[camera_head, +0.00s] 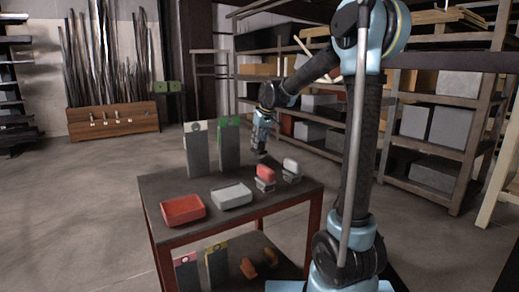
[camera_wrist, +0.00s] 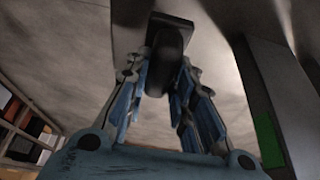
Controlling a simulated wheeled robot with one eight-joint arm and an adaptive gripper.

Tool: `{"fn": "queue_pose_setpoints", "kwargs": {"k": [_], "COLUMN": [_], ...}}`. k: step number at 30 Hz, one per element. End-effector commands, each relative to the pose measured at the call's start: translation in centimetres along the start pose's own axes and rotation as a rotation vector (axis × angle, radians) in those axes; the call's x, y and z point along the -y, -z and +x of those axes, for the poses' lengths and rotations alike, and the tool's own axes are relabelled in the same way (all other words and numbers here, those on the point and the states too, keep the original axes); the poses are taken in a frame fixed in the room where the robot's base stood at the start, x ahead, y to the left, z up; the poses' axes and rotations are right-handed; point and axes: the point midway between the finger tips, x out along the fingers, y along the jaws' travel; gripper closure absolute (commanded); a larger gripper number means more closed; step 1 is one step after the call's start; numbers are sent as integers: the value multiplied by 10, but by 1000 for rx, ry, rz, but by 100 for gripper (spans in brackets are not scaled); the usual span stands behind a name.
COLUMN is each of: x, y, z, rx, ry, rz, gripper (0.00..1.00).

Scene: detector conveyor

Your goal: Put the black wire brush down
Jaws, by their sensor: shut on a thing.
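My gripper (camera_head: 262,137) is at the far edge of the dark-topped table (camera_head: 268,205), right of the green-topped upright panel. In the wrist view its two blue fingers (camera_wrist: 166,75) are shut on the black wire brush (camera_wrist: 170,32), a dark piece with a wider block at its far end. In the head view the brush (camera_head: 262,154) is a small dark shape below the fingers, its details too small to make out. I cannot tell whether it touches the tabletop.
Shelving (camera_head: 440,140) stands behind. The table's front right is clear.

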Motion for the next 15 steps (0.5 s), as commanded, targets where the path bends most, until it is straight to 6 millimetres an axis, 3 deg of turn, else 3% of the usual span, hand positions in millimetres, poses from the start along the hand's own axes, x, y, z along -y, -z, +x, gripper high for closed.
{"fn": "queue_pose_setpoints", "kwargs": {"k": [6, 12, 13, 15], "x": [0, 0, 0, -1], "y": [-10, -11, -12, -11], "z": [24, 26, 26, 26], "rx": [0, 1, 2, 1], "ry": [0, 0, 0, 0], "rz": [0, 0, 0, 1], "gripper": [100, 100, 72, 57]}}
